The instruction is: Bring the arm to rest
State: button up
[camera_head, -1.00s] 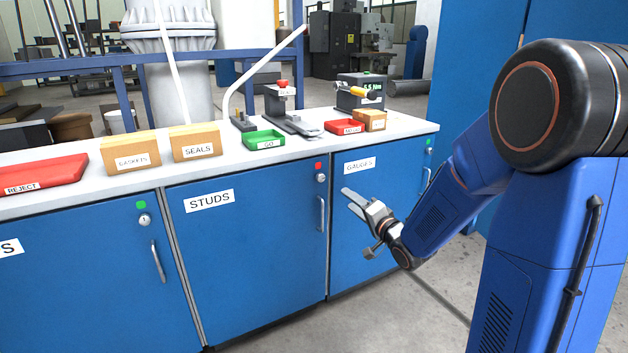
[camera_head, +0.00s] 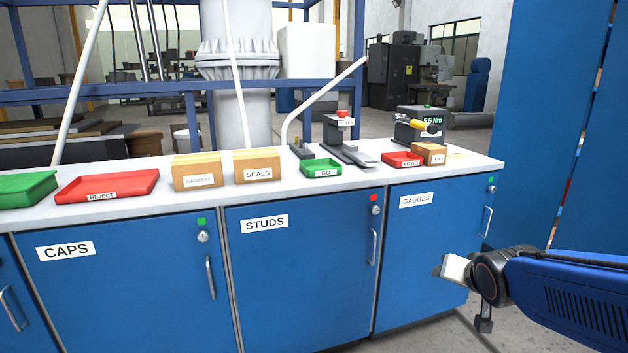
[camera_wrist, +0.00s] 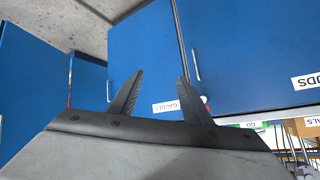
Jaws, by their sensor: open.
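My gripper (camera_head: 449,270) is at the lower right in the head view, in front of the blue GAUGES cabinet (camera_head: 420,250). My blue forearm reaches in from the right edge. In the wrist view, the two dark fingers of my gripper (camera_wrist: 159,90) stand apart with nothing between them. The GAUGES door (camera_wrist: 150,65) shows upside down behind them. I cannot tell exactly how far the fingertips are from the door.
A white worktop (camera_head: 350,180) carries a red REJECT tray (camera_head: 108,184), a GASKETS box (camera_head: 197,172), a SEALS box (camera_head: 257,166), a green GO tray (camera_head: 321,167) and a 5.5 Nm tester (camera_head: 410,122). A tall blue cabinet (camera_head: 548,120) stands at right. Grey floor shows below.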

jog(key=s+a+n+g, duration=0.1)
jog(key=s+n+g, duration=0.1)
jog(key=s, duration=0.8)
jog(key=s+a+f+n+g+y, duration=0.1)
jog(key=s+a+n+g, duration=0.1)
jog(key=s, duration=0.9)
jog(key=shift+s+a+f+n+g, duration=0.25)
jog(key=shift+n+g, duration=0.05)
jog(key=shift+g, duration=0.4)
